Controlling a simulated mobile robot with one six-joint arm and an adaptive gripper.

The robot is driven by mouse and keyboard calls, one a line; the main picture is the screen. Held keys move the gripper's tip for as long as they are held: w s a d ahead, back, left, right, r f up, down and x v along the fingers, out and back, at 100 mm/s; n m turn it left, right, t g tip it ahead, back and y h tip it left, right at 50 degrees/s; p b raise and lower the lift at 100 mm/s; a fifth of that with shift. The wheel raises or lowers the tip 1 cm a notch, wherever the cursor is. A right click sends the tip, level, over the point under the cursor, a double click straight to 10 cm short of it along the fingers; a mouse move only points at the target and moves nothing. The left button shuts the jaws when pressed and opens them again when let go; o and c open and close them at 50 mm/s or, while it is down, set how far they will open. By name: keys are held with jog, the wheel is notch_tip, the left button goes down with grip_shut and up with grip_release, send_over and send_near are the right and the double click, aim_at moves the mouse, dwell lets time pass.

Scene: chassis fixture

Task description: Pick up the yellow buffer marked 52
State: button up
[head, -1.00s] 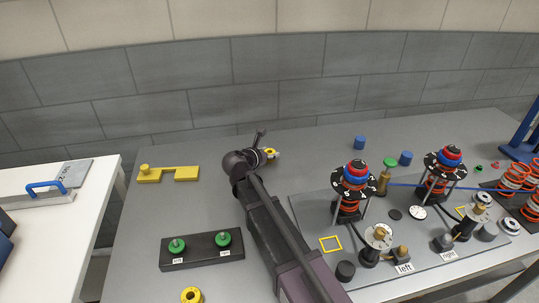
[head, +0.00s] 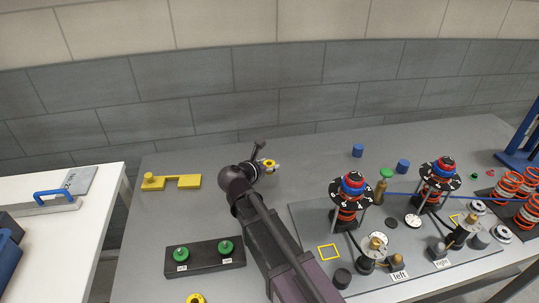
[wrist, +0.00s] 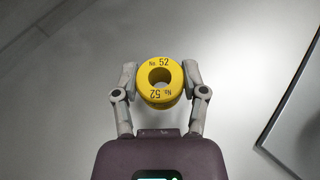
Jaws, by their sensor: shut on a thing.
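The yellow buffer (wrist: 161,98) is a thick ring with a centre hole, marked "No. 52" on its face in the wrist view. My gripper (wrist: 160,80) is shut on it, one finger on each side. In the head view the yellow buffer (head: 270,163) shows small at the end of my arm, beside my gripper (head: 266,167), near the back of the grey table. The wrist view shows bare grey surface around the buffer; how high it is held I cannot tell.
Another yellow ring (head: 195,299) lies at the front edge of the view. A yellow bracket (head: 172,181) and a black block with green knobs (head: 205,259) lie left of my arm. The chassis plate (head: 315,275) with spring towers stands to the right. The back middle is clear.

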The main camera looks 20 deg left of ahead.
jog(key=s+d, duration=0.1)
jog(key=s, duration=0.5)
jog(key=s+d, duration=0.1)
jog(key=s, duration=0.2)
jog(key=shift+d+r+p, duration=0.3)
jog(key=shift+r+p, duration=0.05)
jog(key=shift+r, duration=0.05)
